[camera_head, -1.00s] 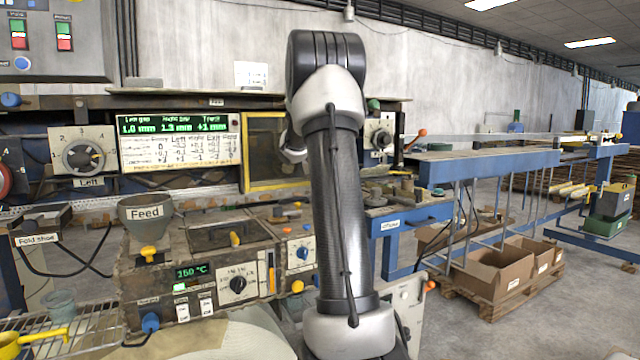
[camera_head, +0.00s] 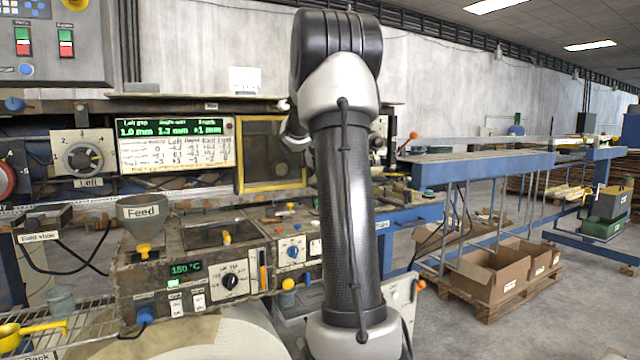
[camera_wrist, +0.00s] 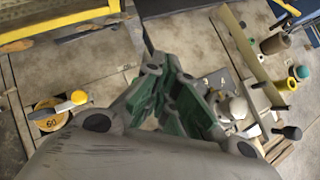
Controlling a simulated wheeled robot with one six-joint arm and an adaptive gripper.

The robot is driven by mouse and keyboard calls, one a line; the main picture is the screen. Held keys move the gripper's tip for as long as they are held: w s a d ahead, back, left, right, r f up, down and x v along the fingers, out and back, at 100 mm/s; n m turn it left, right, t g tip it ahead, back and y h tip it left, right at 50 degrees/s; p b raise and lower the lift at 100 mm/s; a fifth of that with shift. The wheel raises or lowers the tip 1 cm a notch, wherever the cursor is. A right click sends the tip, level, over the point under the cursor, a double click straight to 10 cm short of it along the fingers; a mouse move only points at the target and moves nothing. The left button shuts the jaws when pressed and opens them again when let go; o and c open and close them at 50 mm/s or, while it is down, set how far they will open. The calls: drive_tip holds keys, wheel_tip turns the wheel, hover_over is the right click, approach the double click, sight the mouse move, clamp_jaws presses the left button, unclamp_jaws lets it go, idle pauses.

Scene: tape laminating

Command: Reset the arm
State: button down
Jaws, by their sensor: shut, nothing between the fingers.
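My arm (camera_head: 345,200) stands upright through the middle of the head view, its elbow at the top. My gripper does not show in the head view; it is hidden behind the arm or out of frame. In the wrist view my gripper (camera_wrist: 172,88) shows as dark links with green pads, closed together and empty. It hangs above the machine and floor area, touching nothing that I can make out.
The machine with the Feed funnel (camera_head: 141,215) stands front left, below the lit display (camera_head: 175,144). A blue-framed table (camera_head: 480,165) and cardboard boxes (camera_head: 492,275) are at the right. In the wrist view a yellow-handled item (camera_wrist: 62,103) lies left. Open floor is right.

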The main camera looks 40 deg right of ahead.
drive_tip(key=s+r, duration=0.3)
drive_tip(key=shift+a, duration=0.4)
drive_tip(key=s+a+f+m+g+y, duration=0.25)
drive_tip(key=s+a+f+m, duration=0.45)
drive_tip(key=m, duration=0.9)
drive_tip(key=s+a+f+m+y, duration=0.1)
drive_tip(key=s+a+m, duration=0.2)
drive_tip(key=s+a, duration=0.3)
drive_tip(key=s+a+f+m+y, duration=0.1)
drive_tip(key=s+a+m+y, duration=0.1)
drive_tip(key=s+a, duration=0.5)
drive_tip(key=s+a+f+m+t+y, duration=0.1)
drive_tip(key=s+a+m, duration=0.3)
drive_tip(key=a, duration=1.2)
drive_tip(key=shift+s+f+m, duration=0.3)
drive_tip(key=shift+s+f, duration=0.3)
drive_tip(key=shift+s, duration=0.7)
